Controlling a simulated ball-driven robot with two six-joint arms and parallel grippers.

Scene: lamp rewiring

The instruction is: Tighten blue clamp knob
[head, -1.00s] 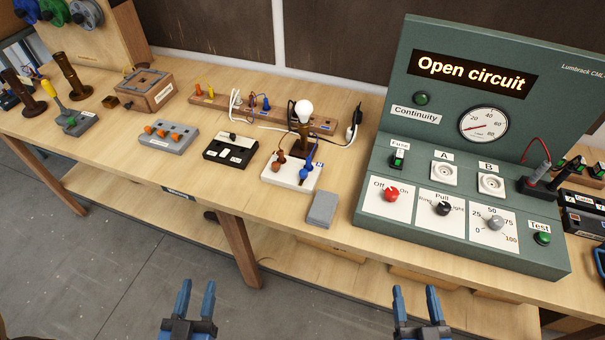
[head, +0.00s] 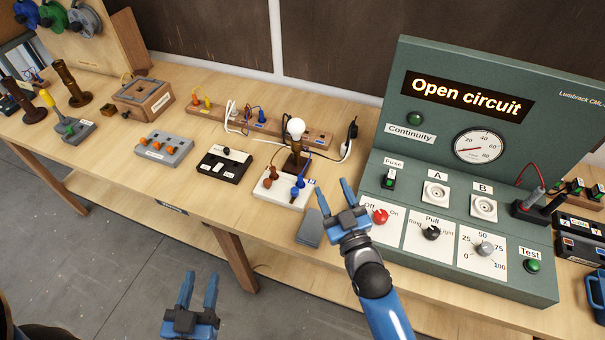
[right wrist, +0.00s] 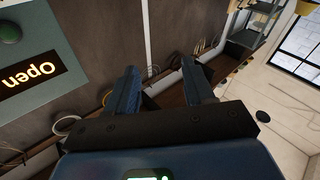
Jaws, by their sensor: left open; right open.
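A white block (head: 268,198) stands near the bench's front edge with a lamp bulb (head: 295,127) behind it. A blue clamp knob (head: 300,181) is on the block's right side and a brown knob (head: 271,172) on its left. My right gripper (head: 334,190) is open and empty, just right of the block and apart from the blue knob in the picture. In the right wrist view its open fingers (right wrist: 160,72) point at the wall, and the knob is not in view. My left gripper (head: 199,282) is open and empty, low in front of the bench.
A green test panel (head: 455,105) reading "Open circuit" stands close right of my right gripper. A grey box (head: 310,229) lies below the gripper at the bench edge. A black switch block (head: 223,165) and a grey block with orange levers (head: 164,148) stand left.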

